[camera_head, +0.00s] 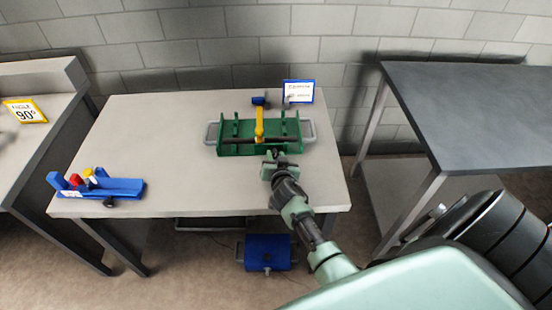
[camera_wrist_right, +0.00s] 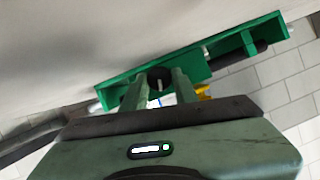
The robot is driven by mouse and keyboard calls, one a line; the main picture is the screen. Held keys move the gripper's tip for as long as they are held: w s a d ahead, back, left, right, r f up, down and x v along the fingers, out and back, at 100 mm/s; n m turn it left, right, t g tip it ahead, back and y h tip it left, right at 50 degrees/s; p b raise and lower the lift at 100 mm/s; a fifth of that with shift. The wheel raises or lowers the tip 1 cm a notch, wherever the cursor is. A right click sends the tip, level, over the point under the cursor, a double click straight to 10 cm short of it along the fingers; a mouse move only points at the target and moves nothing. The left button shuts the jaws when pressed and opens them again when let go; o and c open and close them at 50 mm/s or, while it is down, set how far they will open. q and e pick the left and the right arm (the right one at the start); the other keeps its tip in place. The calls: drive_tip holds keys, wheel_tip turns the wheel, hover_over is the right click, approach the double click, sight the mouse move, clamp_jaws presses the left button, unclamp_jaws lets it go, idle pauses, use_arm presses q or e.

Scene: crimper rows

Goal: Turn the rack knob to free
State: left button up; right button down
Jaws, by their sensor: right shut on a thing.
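The green rack (camera_head: 232,149) stands on the light table, with a yellow lever or bar (camera_head: 259,122) upright at its middle. My right gripper (camera_head: 275,157) is at the rack's front side. In the right wrist view the dark round knob (camera_wrist_right: 159,78), with a pale mark on its face, sits on the rack's green wall (camera_wrist_right: 220,62). The fingers of my right gripper (camera_wrist_right: 159,85) are on either side of the knob and shut on it. In the head view my gripper mostly hides the knob. My left gripper is not in view.
A blue holder (camera_head: 122,187) with coloured pieces stands at the table's front left. A white card with a blue border (camera_head: 299,92) stands behind the rack. A blue box (camera_head: 267,252) is below the table. A dark table (camera_head: 470,110) stands to the right, across a gap.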

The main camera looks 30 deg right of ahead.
drive_tip(key=shift+w+a+f+n+h+b, duration=0.1)
drive_tip(key=shift+a+f+n+h+b, duration=0.1)
drive_tip(key=shift+n+h+b, duration=0.35)
drive_tip(key=shift+r+n+g+b, duration=0.15)
drive_tip(key=shift+n+g+b, duration=0.2)
drive_tip(key=shift+g, duration=0.05)
drive_tip(key=shift+d, duration=0.1)
drive_tip(key=c, duration=1.4)
unclamp_jaws()
drive_tip(key=shift+r, duration=0.1)
